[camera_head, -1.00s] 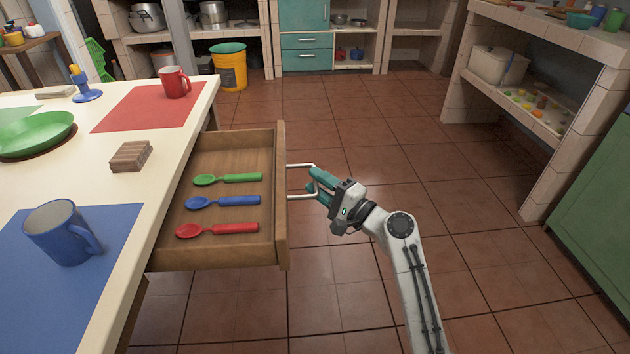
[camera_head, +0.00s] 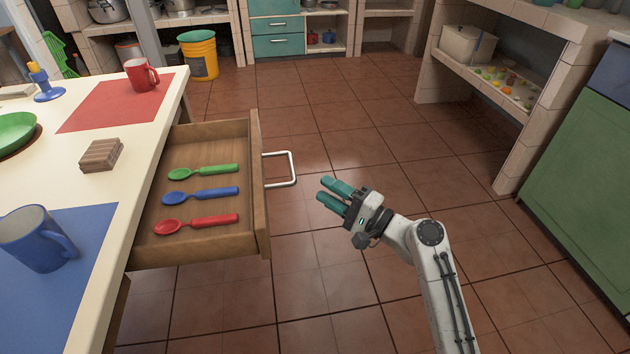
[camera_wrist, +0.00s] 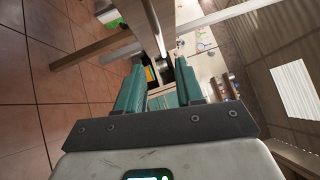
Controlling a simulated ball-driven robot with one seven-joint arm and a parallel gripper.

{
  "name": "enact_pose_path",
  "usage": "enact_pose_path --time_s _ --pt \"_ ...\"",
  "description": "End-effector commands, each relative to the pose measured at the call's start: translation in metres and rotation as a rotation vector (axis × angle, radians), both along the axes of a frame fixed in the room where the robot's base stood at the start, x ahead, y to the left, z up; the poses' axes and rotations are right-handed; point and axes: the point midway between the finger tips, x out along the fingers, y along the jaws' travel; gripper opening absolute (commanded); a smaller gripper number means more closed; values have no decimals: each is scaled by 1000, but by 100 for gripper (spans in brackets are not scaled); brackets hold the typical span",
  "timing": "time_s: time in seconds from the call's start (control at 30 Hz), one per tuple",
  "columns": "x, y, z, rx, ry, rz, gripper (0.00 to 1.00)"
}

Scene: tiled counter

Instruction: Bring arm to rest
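My gripper (camera_head: 326,191) has teal fingers and is off the drawer handle, a short way to its right in the head view. The fingers are a little apart with nothing between them; in the wrist view my gripper (camera_wrist: 157,85) also shows a gap. The wooden drawer (camera_head: 262,200) stands pulled out from the table. Its metal handle (camera_head: 293,168) is free. A green spoon (camera_head: 204,171), a blue spoon (camera_head: 200,195) and a red spoon (camera_head: 196,223) lie inside the drawer.
The white table (camera_head: 110,195) is at the left, with a blue mug (camera_head: 36,240), a red mug (camera_head: 141,75) and a wooden block (camera_head: 101,155). A tiled shelf (camera_head: 510,180) and green cabinet (camera_head: 575,185) stand at the right. The floor (camera_head: 345,130) between is clear.

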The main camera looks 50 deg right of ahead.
Motion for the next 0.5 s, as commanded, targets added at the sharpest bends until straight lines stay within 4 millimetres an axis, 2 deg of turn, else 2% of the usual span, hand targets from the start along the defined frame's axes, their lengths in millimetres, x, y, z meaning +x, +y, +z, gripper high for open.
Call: enact_pose_path --time_s 0.33,0.43,0.5 --pt "0 3 -2 -12 9 7 37" --pt "-3 25 -20 -110 78 62 37" --pt "-9 49 -41 -232 158 132 37"
